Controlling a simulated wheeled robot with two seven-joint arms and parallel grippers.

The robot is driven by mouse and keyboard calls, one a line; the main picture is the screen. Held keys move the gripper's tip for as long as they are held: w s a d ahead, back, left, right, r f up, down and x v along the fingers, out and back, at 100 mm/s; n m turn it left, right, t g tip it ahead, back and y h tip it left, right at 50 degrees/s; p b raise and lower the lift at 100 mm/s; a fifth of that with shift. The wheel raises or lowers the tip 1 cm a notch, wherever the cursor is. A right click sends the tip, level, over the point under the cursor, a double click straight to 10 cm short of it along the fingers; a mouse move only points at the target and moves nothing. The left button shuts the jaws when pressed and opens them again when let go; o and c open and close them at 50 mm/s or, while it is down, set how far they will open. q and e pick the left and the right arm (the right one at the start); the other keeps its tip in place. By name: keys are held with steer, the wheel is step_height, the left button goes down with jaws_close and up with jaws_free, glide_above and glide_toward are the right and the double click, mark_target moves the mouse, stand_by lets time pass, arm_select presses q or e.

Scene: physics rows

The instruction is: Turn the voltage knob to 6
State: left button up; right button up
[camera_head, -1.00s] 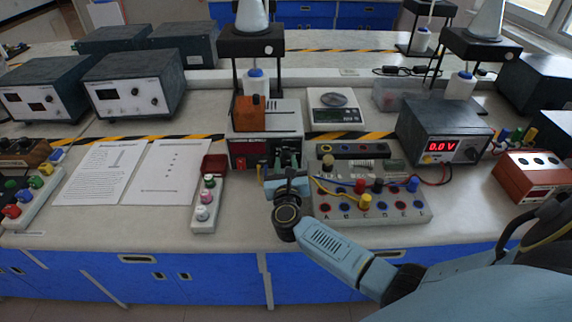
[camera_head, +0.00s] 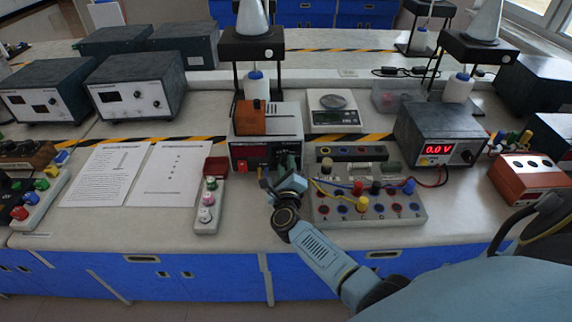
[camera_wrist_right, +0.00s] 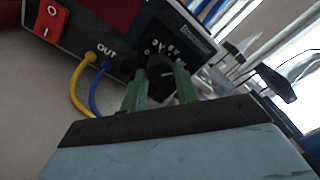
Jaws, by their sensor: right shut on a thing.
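The power supply (camera_head: 255,152) with the voltage knob stands at mid-table, with an orange and dark block on top. In the right wrist view its dark front panel shows a red rocker switch (camera_wrist_right: 47,20), an OUT label with yellow and blue leads, and printed marks around the black knob (camera_wrist_right: 161,72). My right gripper (camera_wrist_right: 160,88) is shut on the knob, one green finger on each side. In the head view the right gripper (camera_head: 289,167) is at the front panel and hides the knob. The knob's exact setting cannot be read. My left gripper is not in view.
A terminal board (camera_head: 368,207) with coloured plugs lies close right of my right wrist. A small grey box (camera_head: 208,212) with coloured knobs lies left. A meter (camera_head: 437,133) reading 0.0 V stands further right. Instruction sheets (camera_head: 165,172) lie left.

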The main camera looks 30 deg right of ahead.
steer(key=n+p, duration=0.1)
steer(key=n, duration=0.2)
steer(key=shift+n, duration=0.3)
steer(key=shift+n+p, duration=0.6)
steer(key=shift+n, duration=1.2)
steer(key=o, duration=1)
steer(key=shift+c, duration=0.2)
steer(key=p+v, duration=0.1)
steer(key=v, duration=1.1)
steer(key=shift+s+a, duration=0.1)
steer(key=shift+s, duration=0.2)
steer(key=shift+s+a, duration=0.25)
steer(key=shift+s, duration=0.15)
